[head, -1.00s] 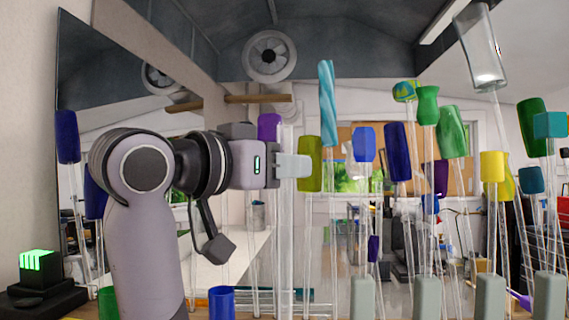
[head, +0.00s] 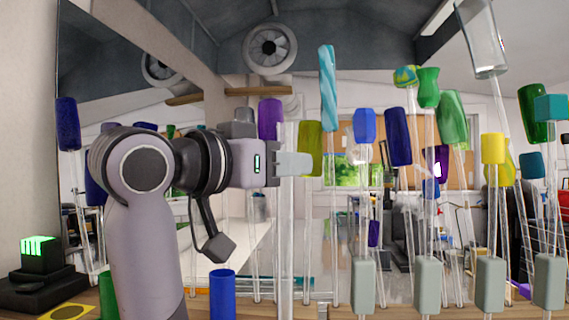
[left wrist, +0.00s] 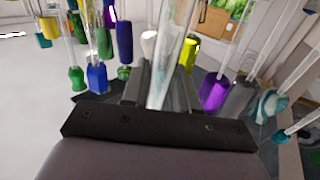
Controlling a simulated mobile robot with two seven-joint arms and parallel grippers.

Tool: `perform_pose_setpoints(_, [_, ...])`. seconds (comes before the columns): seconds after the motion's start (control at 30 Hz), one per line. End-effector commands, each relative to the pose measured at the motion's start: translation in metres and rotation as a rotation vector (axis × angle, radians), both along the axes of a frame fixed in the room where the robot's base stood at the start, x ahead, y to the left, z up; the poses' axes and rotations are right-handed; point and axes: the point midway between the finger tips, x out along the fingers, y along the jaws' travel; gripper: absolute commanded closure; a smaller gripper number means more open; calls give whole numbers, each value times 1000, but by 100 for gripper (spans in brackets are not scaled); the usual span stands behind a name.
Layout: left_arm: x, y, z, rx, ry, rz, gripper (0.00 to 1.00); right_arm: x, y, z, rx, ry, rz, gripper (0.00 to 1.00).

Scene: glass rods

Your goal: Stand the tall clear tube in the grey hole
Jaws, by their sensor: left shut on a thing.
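The tall clear tube (head: 287,225) stands upright in the head view, running from above my left gripper (head: 290,165) down past the bottom edge. My left gripper is shut on it at its upper part. The left wrist view shows the clear tube (left wrist: 172,55) rising from between the fingers of my left gripper (left wrist: 162,95). The tube's lower end is out of view. I cannot make out a grey hole in either view. My right gripper is not in view.
Many clear rods with coloured tops crowd the right, such as a yellow one (head: 493,149) and a twisted turquoise one (head: 328,88). Grey blocks (head: 363,285) surround several rods.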

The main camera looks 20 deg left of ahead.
Motion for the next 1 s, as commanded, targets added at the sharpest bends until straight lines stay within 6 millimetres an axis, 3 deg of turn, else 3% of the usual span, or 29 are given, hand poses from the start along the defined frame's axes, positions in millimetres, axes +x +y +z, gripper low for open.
perform_pose_setpoints(0.3, [0,0,-5,0,-1,0,100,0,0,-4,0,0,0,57])
perform_pose_setpoints(0.33, [0,0,-5,0,-1,0,68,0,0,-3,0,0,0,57])
perform_pose_setpoints(0.4, [0,0,-5,0,-1,0,45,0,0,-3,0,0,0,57])
perform_pose_setpoints(0.43, [0,0,-5,0,-1,0,42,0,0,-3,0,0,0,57])
perform_pose_setpoints(0.77, [-3,1,-5,-1,-2,0,42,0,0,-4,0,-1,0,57])
perform_pose_setpoints(1.0, [-37,14,-5,-1,-6,1,42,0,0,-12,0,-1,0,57])
